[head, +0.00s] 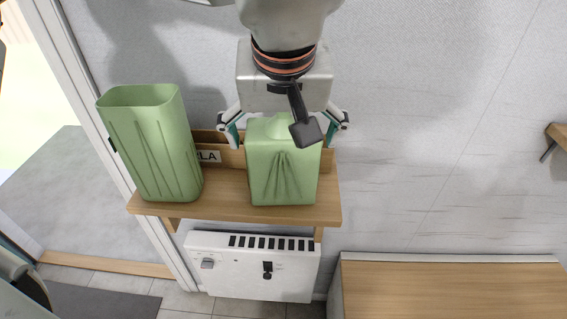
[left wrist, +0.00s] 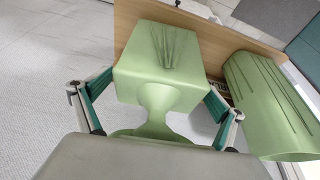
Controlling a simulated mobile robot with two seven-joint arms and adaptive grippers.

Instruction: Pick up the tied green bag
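The tied green bag (head: 283,182) stands upright on a wooden shelf (head: 226,205), with folds down its front and a gathered top. My left gripper (head: 283,138) is above it, pointing down, with its teal-padded fingers open on either side of the bag's upper part. In the left wrist view, the bag (left wrist: 150,72) lies between the spread fingers, with its narrow tied neck toward the palm. A visible gap separates the left-hand finger from the neck. My right gripper is not in view.
An open-topped green bag (head: 158,150) stands left of the tied bag on the same shelf. A low wooden backboard with a label (head: 209,156) is behind. A white panel (head: 252,268) is below the shelf, and a wooden surface (head: 450,290) is at lower right.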

